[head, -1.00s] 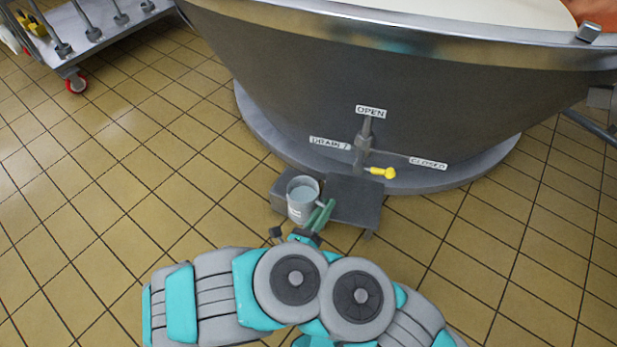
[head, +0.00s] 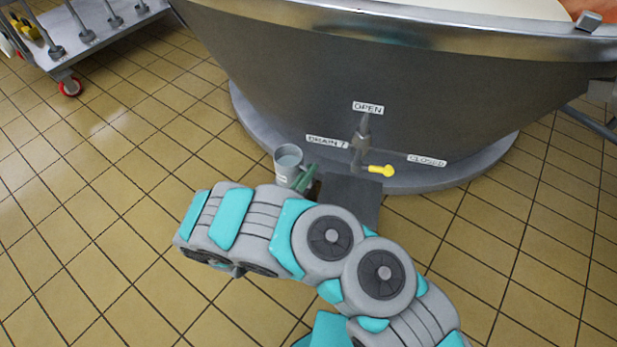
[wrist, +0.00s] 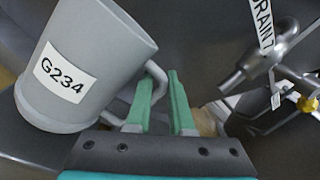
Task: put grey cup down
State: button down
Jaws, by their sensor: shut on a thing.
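The grey cup (head: 288,165) is in front of the vat's foot, at the left of a low dark stand (head: 352,198). It looks about upright in the head view, with a pale grey inside. In the wrist view the cup (wrist: 90,65) fills the left side, with a white label reading G234 and its handle towards my fingers. My gripper (head: 308,180) is at the cup's right side, its green fingers (wrist: 160,100) shut on the handle. I cannot tell whether the cup's base touches a surface.
A large steel vat (head: 400,80) stands behind, on a round grey base (head: 455,178). Its drain valve has a yellow-tipped handle (head: 380,170), right of the cup, with OPEN and CLOSED labels. A wheeled cart (head: 90,40) is at top left. The tiled floor at left is clear.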

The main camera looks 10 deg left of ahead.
jog(key=shift+f, duration=1.2)
jog(key=c, duration=0.8)
grip_release()
jog(key=shift+f, duration=0.1)
jog(key=shift+s, duration=0.15)
jog(key=v, duration=1.1)
jog(key=shift+s+p, duration=0.4)
jog(key=shift+p, duration=0.05)
jog(key=shift+a, duration=0.1)
